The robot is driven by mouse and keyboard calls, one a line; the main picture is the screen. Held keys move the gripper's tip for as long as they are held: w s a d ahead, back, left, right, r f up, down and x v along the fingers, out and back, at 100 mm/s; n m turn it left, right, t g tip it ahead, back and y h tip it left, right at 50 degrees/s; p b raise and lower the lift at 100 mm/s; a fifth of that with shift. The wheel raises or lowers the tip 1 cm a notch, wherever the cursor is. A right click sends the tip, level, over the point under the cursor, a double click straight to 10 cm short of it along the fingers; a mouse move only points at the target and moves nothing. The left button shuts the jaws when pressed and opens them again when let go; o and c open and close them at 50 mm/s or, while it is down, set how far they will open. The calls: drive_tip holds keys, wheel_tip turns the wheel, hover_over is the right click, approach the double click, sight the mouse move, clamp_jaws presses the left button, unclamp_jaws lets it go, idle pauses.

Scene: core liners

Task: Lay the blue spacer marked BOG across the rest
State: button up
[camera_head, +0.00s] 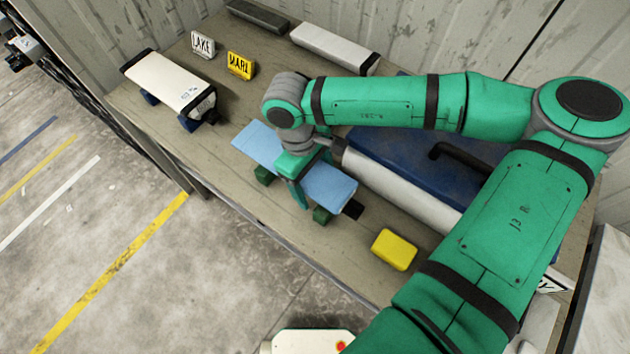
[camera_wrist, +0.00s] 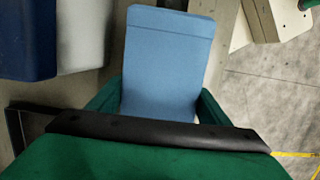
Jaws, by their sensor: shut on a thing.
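The light blue spacer (camera_head: 333,183) is a long flat piece on the table's front side, with both ends showing beyond my gripper (camera_head: 299,190). My gripper is shut on its middle, with green fingers along both long sides; the spacer also shows in the wrist view (camera_wrist: 165,65). No BOG marking is readable. Two green blocks, one under the left part (camera_head: 264,175) and one under the right part (camera_head: 321,215), look like a rest. The spacer lies over both; I cannot tell whether it touches them.
A white piece (camera_head: 163,80) lies on blue supports at the left. LAKE (camera_head: 203,44) and MARL (camera_head: 240,65) signs stand behind. A dark blue case (camera_head: 410,160) and white bar (camera_head: 400,190) lie close behind the spacer. A yellow block (camera_head: 394,250) sits at the right.

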drive_tip(key=shift+f, duration=0.1)
drive_tip(key=o, duration=1.3)
drive_tip(key=v, duration=1.2)
drive_tip(key=shift+d, duration=0.15)
drive_tip(key=shift+s, duration=0.1)
